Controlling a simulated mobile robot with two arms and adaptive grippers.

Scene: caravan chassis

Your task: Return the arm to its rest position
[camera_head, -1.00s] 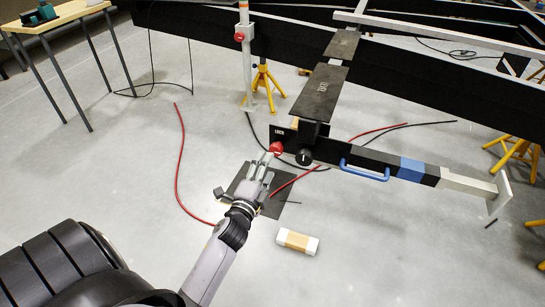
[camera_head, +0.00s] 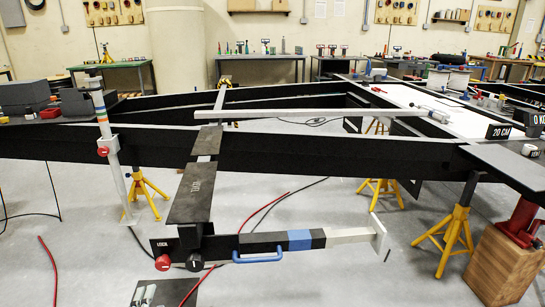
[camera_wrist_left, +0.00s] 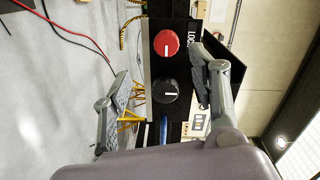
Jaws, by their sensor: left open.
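Only the fingertips of my left gripper (camera_head: 144,296) show at the bottom edge in the head view, just below a red knob (camera_head: 162,262). In the left wrist view my left gripper (camera_wrist_left: 155,75) is open, its two fingers wide apart with nothing between them. Beyond the fingers are the red knob (camera_wrist_left: 166,43) and a black knob (camera_wrist_left: 166,91) on a dark plate marked LOCK. The black knob also shows in the head view (camera_head: 194,261). The gripper appears apart from both knobs. The rest of my left arm is outside the head view. My right gripper is not in view.
The coupling bar with a blue handle (camera_head: 258,256) runs right from the knobs. The black chassis beam (camera_head: 300,150) crosses behind. Yellow stands (camera_head: 148,190) and a wooden block (camera_head: 498,265) stand on the floor. Red and black cables lie near the bar.

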